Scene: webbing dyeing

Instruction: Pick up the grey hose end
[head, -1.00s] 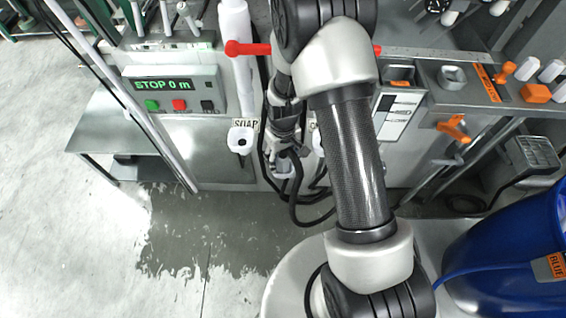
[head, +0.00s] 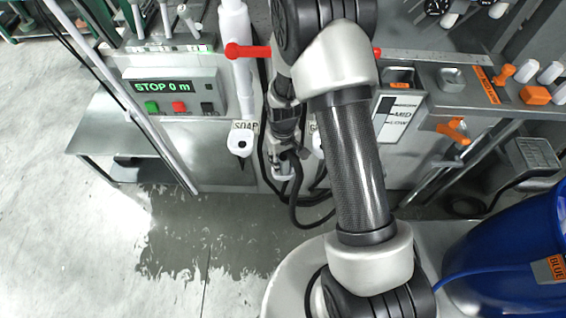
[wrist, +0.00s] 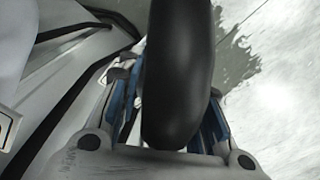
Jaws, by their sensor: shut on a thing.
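The grey hose end (wrist: 180,75) shows in the wrist view as a thick, dark rounded cylinder running from the top edge down between the fingers. My gripper (wrist: 168,112) is shut on it, with a blue-edged finger on either side. In the head view my gripper (head: 285,168) is low at the front of the machine, just right of the SOAP station. The hose end is hard to make out there, partly hidden by the gripper. Black hose loops (head: 305,222) hang below it.
A white SOAP nozzle (head: 240,142) is left of my gripper. A control panel (head: 172,92) reads STOP 0 m. A red-ended bar (head: 240,50) crosses behind my arm. A blue barrel (head: 515,245) stands at lower right. Open, partly wet floor (head: 190,235) lies at lower left.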

